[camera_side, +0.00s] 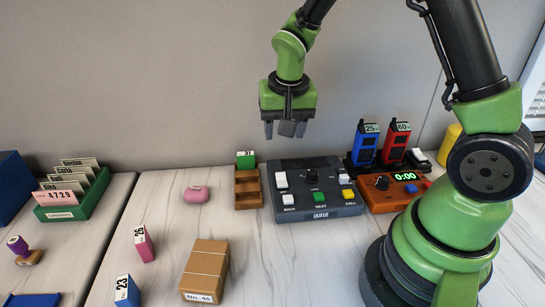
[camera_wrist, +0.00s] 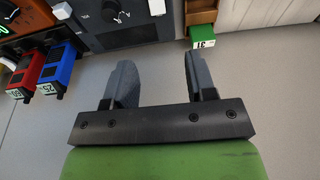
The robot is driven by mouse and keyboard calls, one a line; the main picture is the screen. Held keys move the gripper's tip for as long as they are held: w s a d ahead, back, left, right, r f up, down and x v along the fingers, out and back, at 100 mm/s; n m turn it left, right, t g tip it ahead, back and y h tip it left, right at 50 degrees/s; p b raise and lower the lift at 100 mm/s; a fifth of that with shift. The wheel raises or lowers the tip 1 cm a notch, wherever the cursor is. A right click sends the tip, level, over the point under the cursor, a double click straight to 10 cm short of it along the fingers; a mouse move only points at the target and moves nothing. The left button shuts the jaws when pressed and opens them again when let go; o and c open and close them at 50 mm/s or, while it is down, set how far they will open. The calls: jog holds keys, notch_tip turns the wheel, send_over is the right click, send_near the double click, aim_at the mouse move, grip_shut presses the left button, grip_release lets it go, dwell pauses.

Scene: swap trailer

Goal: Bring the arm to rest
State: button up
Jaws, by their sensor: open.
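My gripper (camera_side: 285,129) is raised in the air above the back of the table, over the dark grey queue panel in the side view. Its jaws are apart and nothing is between them. In the wrist view, its two grey fingers (camera_wrist: 156,80) also stand apart and empty. The queue panel (camera_side: 318,212) lies on the table below, with white, green and yellow buttons and a black knob.
A wooden rack (camera_side: 248,190) holds a green block (camera_side: 246,160). An orange timer box (camera_side: 393,200) reads 0:00 in front of blue and red handsets (camera_side: 363,146). A pink roll (camera_side: 197,195), pink block (camera_side: 144,244), blue block (camera_side: 126,291), wooden box (camera_side: 207,268) and green card tray (camera_side: 73,204) stand left.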

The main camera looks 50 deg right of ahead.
jog(key=s+a+r+n+t+y, duration=0.1)
jog(key=s+a+r+n+t, duration=0.1)
jog(key=s+a+r, duration=0.2)
jog(key=s+a+r+n+t+y, duration=0.2)
jog(key=s+a+r+t, duration=0.1)
jog(key=s+r, duration=0.8)
jog(key=shift+s+a+r+n, duration=0.15)
jog(key=shift+s+a+n, duration=0.25)
jog(key=shift+s, duration=0.45)
jog(key=shift+o, duration=0.5)
jog(key=shift+w+d, duration=0.1)
dwell(0.5)
